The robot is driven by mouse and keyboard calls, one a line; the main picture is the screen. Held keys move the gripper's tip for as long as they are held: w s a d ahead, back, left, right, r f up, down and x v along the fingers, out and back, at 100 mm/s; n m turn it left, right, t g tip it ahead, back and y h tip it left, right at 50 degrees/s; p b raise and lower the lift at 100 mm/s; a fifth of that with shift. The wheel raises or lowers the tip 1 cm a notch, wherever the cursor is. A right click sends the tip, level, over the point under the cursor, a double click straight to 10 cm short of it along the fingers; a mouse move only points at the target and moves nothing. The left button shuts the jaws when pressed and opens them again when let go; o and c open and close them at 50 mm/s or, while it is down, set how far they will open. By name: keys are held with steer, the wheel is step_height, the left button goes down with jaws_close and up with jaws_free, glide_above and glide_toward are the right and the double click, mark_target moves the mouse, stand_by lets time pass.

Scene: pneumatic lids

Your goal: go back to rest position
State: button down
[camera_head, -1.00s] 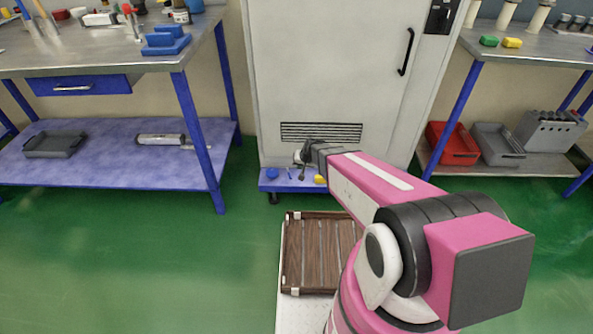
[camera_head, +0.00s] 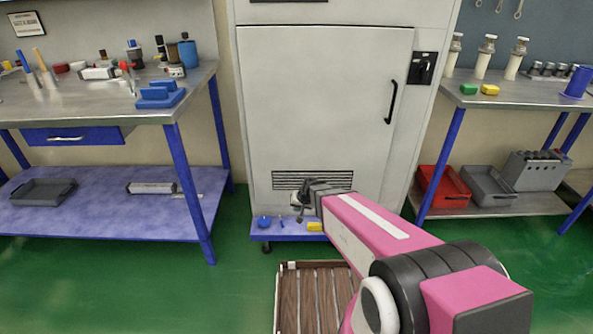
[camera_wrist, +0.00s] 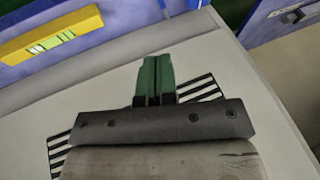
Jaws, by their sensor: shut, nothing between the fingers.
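My gripper (camera_wrist: 158,80) shows in the wrist view with its two green fingers together and nothing between them. In the head view my gripper (camera_head: 300,213) is small and dark at the end of my pink arm, in front of the vent at the bottom of the grey cabinet (camera_head: 325,110). It appears just above the low blue platform (camera_head: 285,236). Whether it touches anything cannot be told. My arm hides part of the cabinet's lower right and of the platform.
A wooden crate (camera_head: 281,300) lies below, partly hidden by my arm. A workbench (camera_head: 60,105) stands at left, and another (camera_head: 520,100) at right with a red bin (camera_head: 443,188) underneath. A yellow thing (camera_head: 315,227) sits on the platform. Green floor is open at left.

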steer(key=s+d+r+g+h, duration=0.1)
steer(key=s+d+r, duration=0.5)
steer(key=d, duration=0.2)
steer(key=s+d+r+g+h, duration=0.2)
steer(key=s+d+r, duration=0.4)
steer(key=d, duration=0.3)
steer(key=shift+s+r+h, duration=0.3)
steer(key=shift+s+r, duration=0.05)
steer(key=shift+r, duration=0.25)
steer(key=c, duration=1.3)
jaws_free()
steer(key=shift+s+d+r+g, duration=0.3)
steer(key=shift+s+d, duration=0.05)
steer(key=shift+d, duration=0.05)
steer(key=shift+c, duration=0.2)
steer(key=shift+o, duration=1.1)
steer(key=shift+d, duration=0.15)
steer(key=n+h, duration=0.2)
steer(key=n, duration=0.1)
glide_toward(282, 224)
steer(key=f, duration=0.5)
steer(key=d+f, duration=0.1)
steer(key=f, duration=0.2)
steer(key=shift+w+d+f, duration=0.15)
steer(key=shift+w+f, duration=0.05)
steer(key=shift+f, duration=0.1)
steer(key=shift+c, duration=0.3)
